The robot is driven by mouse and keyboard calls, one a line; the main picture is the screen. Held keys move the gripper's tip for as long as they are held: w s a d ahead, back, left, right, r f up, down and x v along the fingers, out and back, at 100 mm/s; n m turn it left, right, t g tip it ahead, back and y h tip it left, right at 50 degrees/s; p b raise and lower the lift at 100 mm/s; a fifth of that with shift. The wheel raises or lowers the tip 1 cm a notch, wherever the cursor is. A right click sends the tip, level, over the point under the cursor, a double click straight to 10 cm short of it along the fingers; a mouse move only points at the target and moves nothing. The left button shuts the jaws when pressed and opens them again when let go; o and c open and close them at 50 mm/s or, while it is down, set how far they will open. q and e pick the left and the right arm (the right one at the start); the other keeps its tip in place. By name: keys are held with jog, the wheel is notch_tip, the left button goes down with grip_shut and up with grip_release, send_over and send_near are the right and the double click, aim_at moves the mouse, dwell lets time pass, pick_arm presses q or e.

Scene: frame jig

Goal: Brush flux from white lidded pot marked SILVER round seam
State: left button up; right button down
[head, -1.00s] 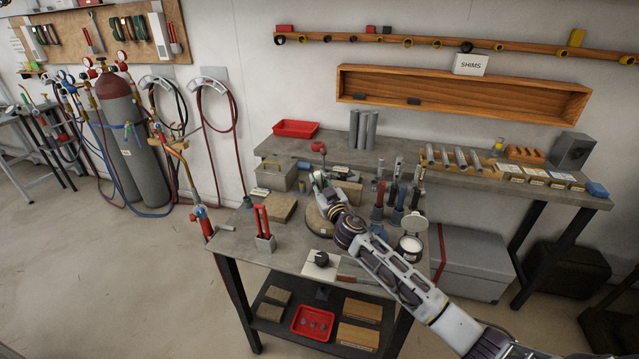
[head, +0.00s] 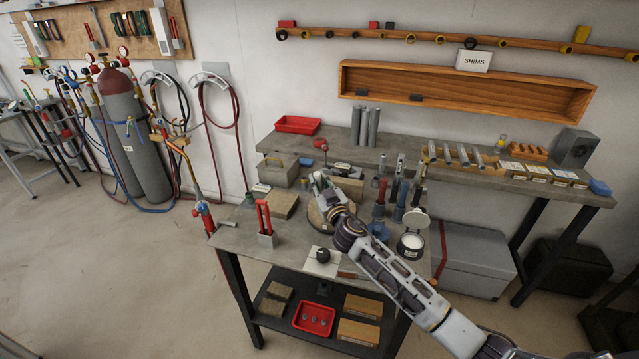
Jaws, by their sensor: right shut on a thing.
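A white pot (head: 410,246) stands at the right front of the near bench. Its lid (head: 416,217) is tipped up and open, and white material shows inside; its label is too small to read. My right gripper (head: 318,184) reaches from the right past the pot, over a round tan block (head: 316,217) near the bench's middle. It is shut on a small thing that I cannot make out. The seam is not distinguishable; my arm hides part of the block. My left gripper is out of view.
Bottles and tools (head: 381,212) stand upright close to the right of my arm. Gas cylinders (head: 130,135) stand left.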

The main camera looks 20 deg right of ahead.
jog(key=shift+s+a, duration=0.1)
jog(key=shift+s, duration=0.05)
jog(key=shift+s+a+f, duration=0.1)
jog(key=shift+s+a, duration=0.15)
jog(key=shift+s, duration=0.25)
jog(key=shift+s+a, duration=0.25)
jog(key=shift+s, duration=0.2)
jog(key=shift+w, duration=0.15)
jog(key=shift+w+d, duration=0.3)
jog(key=shift+w, duration=0.2)
jog(key=shift+w+d, duration=0.3)
jog(key=shift+w, duration=0.2)
jog(key=shift+w, duration=0.1)
jog(key=shift+w+d+b, duration=0.45)
jog(key=shift+w+d, duration=0.15)
jog(key=shift+w, duration=0.3)
